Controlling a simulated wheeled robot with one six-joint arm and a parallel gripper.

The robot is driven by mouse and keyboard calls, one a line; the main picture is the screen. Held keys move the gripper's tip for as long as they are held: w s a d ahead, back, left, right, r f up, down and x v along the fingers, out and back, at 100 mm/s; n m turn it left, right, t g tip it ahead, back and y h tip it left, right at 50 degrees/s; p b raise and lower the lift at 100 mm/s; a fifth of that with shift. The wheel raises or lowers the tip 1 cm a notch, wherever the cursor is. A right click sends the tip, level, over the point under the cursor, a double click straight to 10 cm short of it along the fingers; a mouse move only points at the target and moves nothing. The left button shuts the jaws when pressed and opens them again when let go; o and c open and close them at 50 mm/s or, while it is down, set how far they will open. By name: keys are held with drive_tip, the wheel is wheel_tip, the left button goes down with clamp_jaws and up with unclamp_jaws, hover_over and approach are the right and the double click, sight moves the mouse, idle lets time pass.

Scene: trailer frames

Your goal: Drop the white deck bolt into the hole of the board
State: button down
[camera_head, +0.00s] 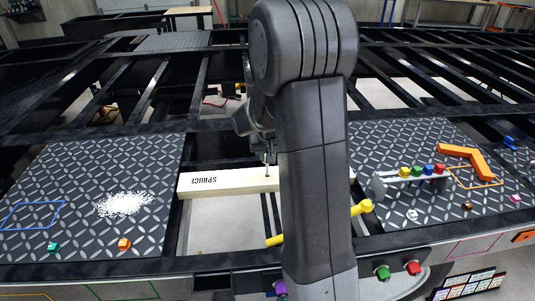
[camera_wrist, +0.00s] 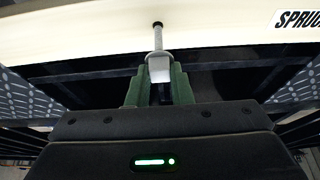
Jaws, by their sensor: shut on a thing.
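The spruce board (camera_head: 228,183) is a pale beam marked SPRUCE, lying across the gap between two deck plates; it also spans the top of the wrist view (camera_wrist: 90,32). My gripper (camera_wrist: 159,84) has green fingers shut on the white deck bolt (camera_wrist: 158,66), gripping near its squarish end. The bolt's thin shaft points towards the board. A dark round spot, which may be the hole, shows at the shaft's far end; I cannot tell whether the tip is inside. In the head view my gripper (camera_head: 269,152) is just above the board, partly hidden by my arm.
The diamond plates left (camera_head: 80,185) and right (camera_head: 410,145) carry small coloured pieces, including a white one (camera_head: 412,214). White grains (camera_head: 124,204) lie on the left plate. A rack (camera_head: 410,175) and an orange angled piece (camera_head: 467,158) stand right. Open frame gaps surround the board.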

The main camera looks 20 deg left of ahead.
sight(267, 165)
drive_tip(key=shift+f+b, duration=1.7)
drive_tip(key=shift+f, duration=0.35)
drive_tip(key=shift+r, duration=0.15)
drive_tip(key=shift+r+p, duration=1.5)
drive_tip(key=shift+r, duration=0.7)
drive_tip(key=shift+b, duration=0.4)
drive_tip(key=shift+f+b, duration=1.95)
drive_tip(key=shift+f, duration=0.4)
drive_tip(key=c, duration=1.2)
unclamp_jaws()
drive_tip(key=shift+r, duration=0.1)
